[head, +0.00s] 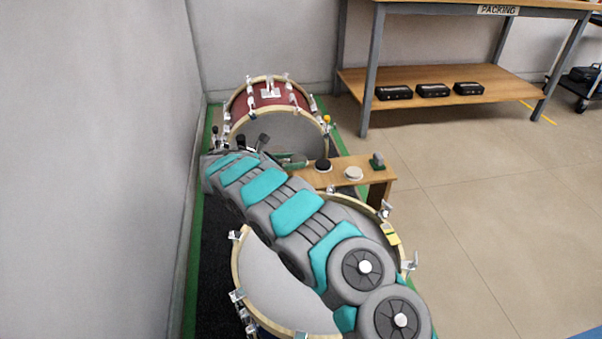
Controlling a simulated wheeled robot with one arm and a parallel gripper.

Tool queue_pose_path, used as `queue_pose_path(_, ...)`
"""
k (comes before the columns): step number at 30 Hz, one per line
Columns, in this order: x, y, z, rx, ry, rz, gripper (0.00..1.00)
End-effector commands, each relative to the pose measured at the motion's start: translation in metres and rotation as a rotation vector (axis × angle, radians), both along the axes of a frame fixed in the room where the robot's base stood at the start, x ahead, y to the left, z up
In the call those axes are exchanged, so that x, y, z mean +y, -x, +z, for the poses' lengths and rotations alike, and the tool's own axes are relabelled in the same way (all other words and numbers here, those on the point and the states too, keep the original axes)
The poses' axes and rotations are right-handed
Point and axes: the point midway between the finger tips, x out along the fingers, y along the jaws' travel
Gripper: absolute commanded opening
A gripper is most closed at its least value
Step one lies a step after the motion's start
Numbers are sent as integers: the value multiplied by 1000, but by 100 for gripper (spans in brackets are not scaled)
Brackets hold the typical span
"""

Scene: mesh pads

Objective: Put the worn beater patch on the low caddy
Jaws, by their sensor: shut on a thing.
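The low wooden bench (338,172), which seems to be the low caddy, stands right of the far end of my arm. On it are a black disc (322,165), a pale disc (354,173) and a grey-green block (377,160). I cannot make out the worn beater patch for certain. My arm reaches from the lower right across the near drum towards the far red drum (268,92). My gripper is hidden behind the arm's far end, so its jaws do not show. Small dark parts (262,141) show by the far drum's head, and I cannot tell what they are.
The near drum (268,285) lies under my arm, its head facing up. A wall (95,170) runs close along the left. A packing table (440,75) with several black boxes on its lower shelf stands at the back. The floor (490,215) right of the bench is clear.

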Motion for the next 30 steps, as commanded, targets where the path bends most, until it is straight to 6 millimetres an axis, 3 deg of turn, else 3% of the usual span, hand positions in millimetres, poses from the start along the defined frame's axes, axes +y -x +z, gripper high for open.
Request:
queue_pose_path(12,-1,0,-52,2,1,0,16)
queue_pose_path(24,0,0,-58,0,0,0,16)
queue_pose_path(25,0,0,-57,0,0,0,71)
queue_pose_path(30,0,0,-57,0,0,0,90)
